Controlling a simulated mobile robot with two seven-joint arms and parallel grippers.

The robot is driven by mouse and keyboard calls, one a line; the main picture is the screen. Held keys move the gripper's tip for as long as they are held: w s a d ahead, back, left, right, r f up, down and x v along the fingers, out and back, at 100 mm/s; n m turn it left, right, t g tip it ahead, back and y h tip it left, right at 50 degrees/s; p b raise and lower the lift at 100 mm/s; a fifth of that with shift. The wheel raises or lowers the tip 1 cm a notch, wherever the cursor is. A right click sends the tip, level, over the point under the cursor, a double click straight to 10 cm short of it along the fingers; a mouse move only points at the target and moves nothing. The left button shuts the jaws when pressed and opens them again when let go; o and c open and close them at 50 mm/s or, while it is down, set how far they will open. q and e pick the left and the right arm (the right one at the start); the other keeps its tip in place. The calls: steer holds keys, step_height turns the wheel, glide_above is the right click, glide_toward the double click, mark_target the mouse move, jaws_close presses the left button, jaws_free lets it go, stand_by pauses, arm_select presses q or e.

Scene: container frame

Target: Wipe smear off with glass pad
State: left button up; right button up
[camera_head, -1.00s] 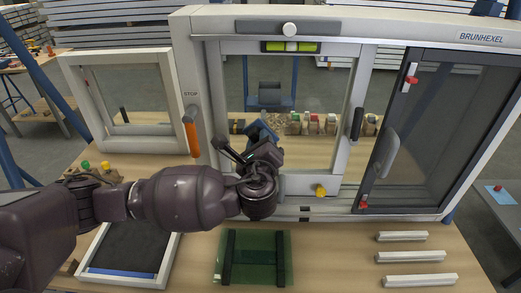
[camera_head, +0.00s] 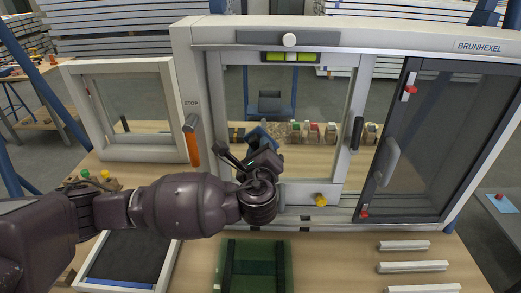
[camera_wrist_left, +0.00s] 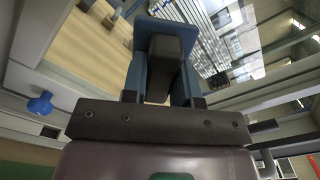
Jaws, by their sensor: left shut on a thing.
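My left gripper (camera_head: 256,160) is shut on the glass pad (camera_head: 262,137), a blue pad with a dark grip. It holds the pad at the lower left part of the large window's glass pane (camera_head: 310,95). In the left wrist view, the pad (camera_wrist_left: 154,30) stands up from between the fingers, with its dark grip facing the camera. I cannot tell whether the pad touches the glass. No smear can be made out clearly on the pane; the arm and pad hide its lower left corner. My right gripper is not in view.
The large window frame (camera_head: 181,65) stands on the bench, with a dark sliding panel (camera_head: 430,130) at its right. An orange handle (camera_head: 193,148) sits at its left edge. A green glass sheet (camera_head: 275,262) and several white bars (camera_head: 411,267) lie in front. A smaller frame (camera_head: 75,100) stands left.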

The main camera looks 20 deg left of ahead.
arm_select(q)
steer(key=shift+w+a, duration=0.1)
steer(key=shift+w, duration=0.4)
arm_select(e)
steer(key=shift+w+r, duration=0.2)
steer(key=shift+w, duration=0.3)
arm_select(q)
steer(key=shift+w+a, duration=0.1)
steer(key=shift+w, duration=0.15)
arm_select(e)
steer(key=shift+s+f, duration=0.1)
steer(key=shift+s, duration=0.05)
